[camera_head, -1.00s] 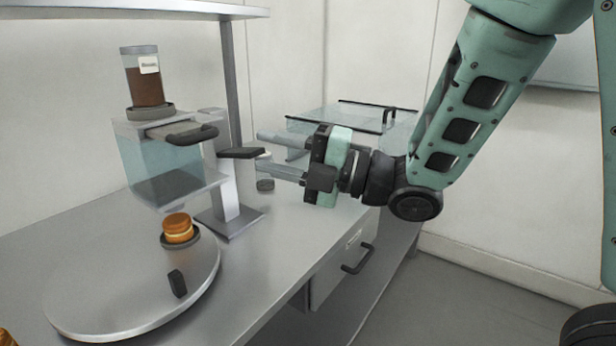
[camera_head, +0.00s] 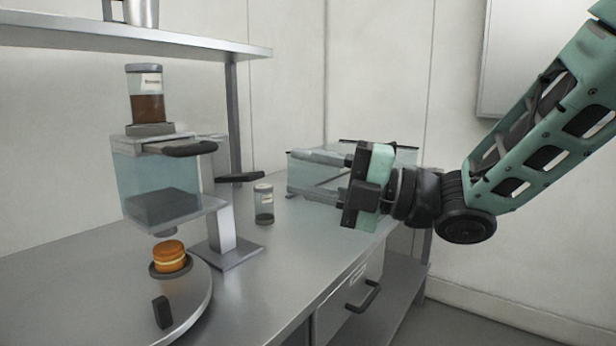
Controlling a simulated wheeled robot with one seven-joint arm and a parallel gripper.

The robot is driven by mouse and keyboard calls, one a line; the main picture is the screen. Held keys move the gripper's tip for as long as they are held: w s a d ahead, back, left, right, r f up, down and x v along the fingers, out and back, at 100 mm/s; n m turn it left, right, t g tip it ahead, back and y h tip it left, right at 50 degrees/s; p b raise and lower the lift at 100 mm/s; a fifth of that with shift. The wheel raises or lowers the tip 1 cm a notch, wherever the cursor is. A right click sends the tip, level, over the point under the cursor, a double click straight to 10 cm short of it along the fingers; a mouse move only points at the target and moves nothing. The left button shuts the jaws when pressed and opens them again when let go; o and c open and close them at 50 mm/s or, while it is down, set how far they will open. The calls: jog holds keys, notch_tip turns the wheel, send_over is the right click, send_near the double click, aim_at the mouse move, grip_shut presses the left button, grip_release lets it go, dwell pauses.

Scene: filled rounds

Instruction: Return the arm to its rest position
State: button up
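My gripper (camera_head: 300,174) is on the right side of the picture, held above the steel counter in front of the clear glass case. Its two grey fingers point left and stand well apart, with nothing between them. My arm reaches in from the upper right edge. The fingertips are to the right of a small clear jar (camera_head: 264,204) with dark contents, and do not touch it.
A dispenser with a clear box (camera_head: 160,187) stands on the counter, topped by a labelled jar of brown contents (camera_head: 147,95). An orange filled round (camera_head: 170,256) sits on the turntable (camera_head: 191,306) below. The glass case (camera_head: 304,176) is behind my gripper. A shelf (camera_head: 130,40) spans the upper left.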

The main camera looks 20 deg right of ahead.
notch_tip(320, 180, down, 10)
jog(key=a+m+g+h+p, duration=0.15)
jog(key=m+h+p, duration=0.25)
jog(key=m+h, duration=0.85)
jog(key=s+f+m+g+h+p, duration=0.3)
jog(key=s+m+g, duration=0.6)
jog(key=s, duration=1)
notch_tip(320, 180, down, 2)
jog(key=shift+s+a+f+m, duration=0.2)
jog(key=shift+a+m, duration=0.1)
jog(key=shift+m, duration=0.25)
jog(key=shift+w+h, duration=0.1)
jog(key=shift+h, duration=0.15)
